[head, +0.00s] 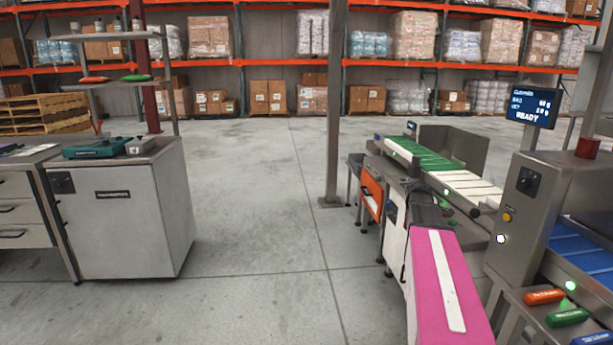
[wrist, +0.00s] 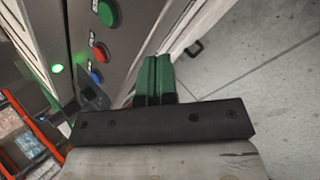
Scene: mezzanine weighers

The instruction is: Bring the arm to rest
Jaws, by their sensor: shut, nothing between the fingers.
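My gripper (wrist: 157,78) shows in the wrist view, with two green fingers side by side in front of a black crossbar. The fingers are pressed together with no gap and hold nothing. They lie close beside a grey machine panel (wrist: 125,40) on the left; I cannot tell the exact distance. That panel carries a green button (wrist: 107,12), a red button (wrist: 101,52) and a blue button (wrist: 96,77). I cannot make out my gripper in the head view.
In the head view, a conveyor with a green and white belt (head: 430,160) and a control post with a screen (head: 532,110) stand right. A grey cabinet (head: 125,220) stands left. Concrete floor (head: 255,220) lies clear between them. A steel column (head: 334,110) rises mid-view.

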